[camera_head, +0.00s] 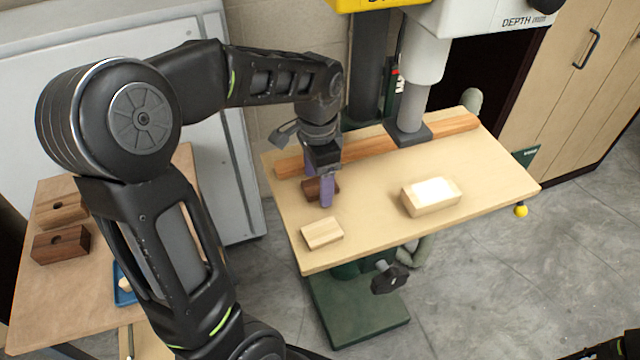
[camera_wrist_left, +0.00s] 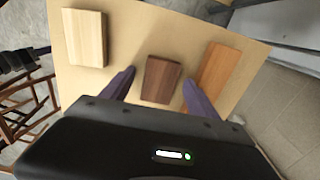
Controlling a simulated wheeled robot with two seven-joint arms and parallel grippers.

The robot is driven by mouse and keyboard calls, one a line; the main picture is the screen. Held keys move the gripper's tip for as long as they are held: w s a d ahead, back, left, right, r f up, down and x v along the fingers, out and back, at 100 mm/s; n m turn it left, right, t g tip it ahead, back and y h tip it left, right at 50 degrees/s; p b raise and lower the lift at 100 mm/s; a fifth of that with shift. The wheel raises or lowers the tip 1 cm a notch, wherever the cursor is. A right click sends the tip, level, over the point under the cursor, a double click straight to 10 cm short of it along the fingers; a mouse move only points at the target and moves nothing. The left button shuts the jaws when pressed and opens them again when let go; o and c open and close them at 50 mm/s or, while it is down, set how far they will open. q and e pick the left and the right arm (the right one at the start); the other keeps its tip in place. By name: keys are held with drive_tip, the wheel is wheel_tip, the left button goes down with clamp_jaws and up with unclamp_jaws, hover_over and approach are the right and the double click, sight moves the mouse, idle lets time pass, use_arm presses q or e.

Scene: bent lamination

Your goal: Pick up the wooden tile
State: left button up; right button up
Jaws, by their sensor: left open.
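A dark brown wooden tile (camera_head: 312,190) lies on the drill press table (camera_head: 480,190), partly hidden by my left gripper in the head view. It shows whole in the left wrist view (camera_wrist_left: 160,80), between the fingers. My left gripper (camera_head: 321,190) is open and points down at this tile; its two purple fingers also show in the wrist view (camera_wrist_left: 158,77), one to each side of the tile. I cannot tell whether they touch it. A pale wooden tile (camera_head: 322,233) lies at the table's front left, apart from the gripper; it also shows in the wrist view (camera_wrist_left: 85,38).
A long orange-brown wooden fence (camera_head: 365,148) runs along the back of the table, close behind the dark tile. A side table with brown blocks (camera_head: 60,243) stands at the left.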

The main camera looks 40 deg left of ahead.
use_arm(q)
drive_tip(key=shift+c, duration=0.3)
drive_tip(key=c, duration=1.4)
